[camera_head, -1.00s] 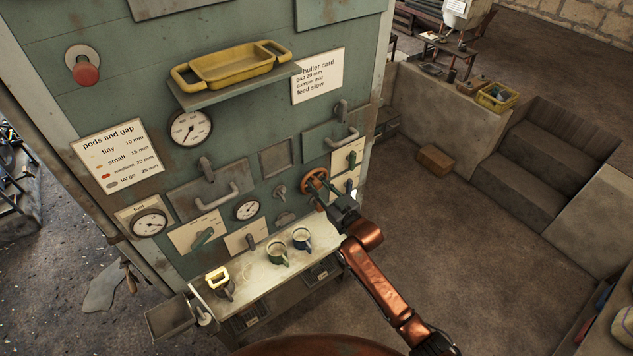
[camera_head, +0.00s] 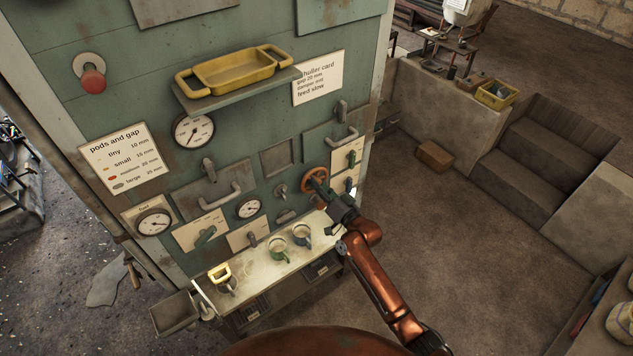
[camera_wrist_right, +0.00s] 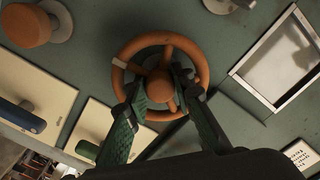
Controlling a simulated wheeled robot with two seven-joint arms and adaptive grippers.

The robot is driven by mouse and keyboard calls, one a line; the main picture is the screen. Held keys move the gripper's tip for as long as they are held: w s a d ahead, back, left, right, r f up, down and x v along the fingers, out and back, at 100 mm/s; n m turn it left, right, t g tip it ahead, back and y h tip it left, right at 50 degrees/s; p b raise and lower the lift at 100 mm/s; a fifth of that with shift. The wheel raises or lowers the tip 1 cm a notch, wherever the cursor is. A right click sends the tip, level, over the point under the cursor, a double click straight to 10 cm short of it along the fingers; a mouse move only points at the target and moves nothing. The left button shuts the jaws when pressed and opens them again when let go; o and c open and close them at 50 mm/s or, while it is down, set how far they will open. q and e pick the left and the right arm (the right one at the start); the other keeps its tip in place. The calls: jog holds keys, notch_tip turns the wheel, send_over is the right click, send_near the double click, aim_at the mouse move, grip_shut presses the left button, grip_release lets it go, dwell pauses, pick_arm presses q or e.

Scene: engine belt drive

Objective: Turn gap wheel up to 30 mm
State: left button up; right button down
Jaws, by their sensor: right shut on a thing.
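The gap wheel is a round orange-brown handwheel (camera_head: 312,178) on the green machine panel, with a domed hub and spokes. In the right wrist view the wheel (camera_wrist_right: 161,84) fills the upper middle, and a pale mark shows on its rim at the left. My right gripper (camera_head: 323,189) is at the wheel, its arm coming from the lower right. In the wrist view its two green fingers (camera_wrist_right: 172,92) reach inside the rim, one on each side of the hub, and are shut on the wheel. No gap reading is legible. My left gripper is not in view.
Several levers and gauges surround the wheel, with a lever plate (camera_head: 347,156) close at its right. Below is a pale shelf (camera_head: 262,268) with mugs. A yellow tray (camera_head: 235,73) stands on a ledge above. Open floor lies to the right.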

jog(key=shift+m, duration=0.6)
jog(key=c, duration=1.9)
grip_release()
jog(key=shift+c, duration=0.2)
jog(key=v, duration=1.2)
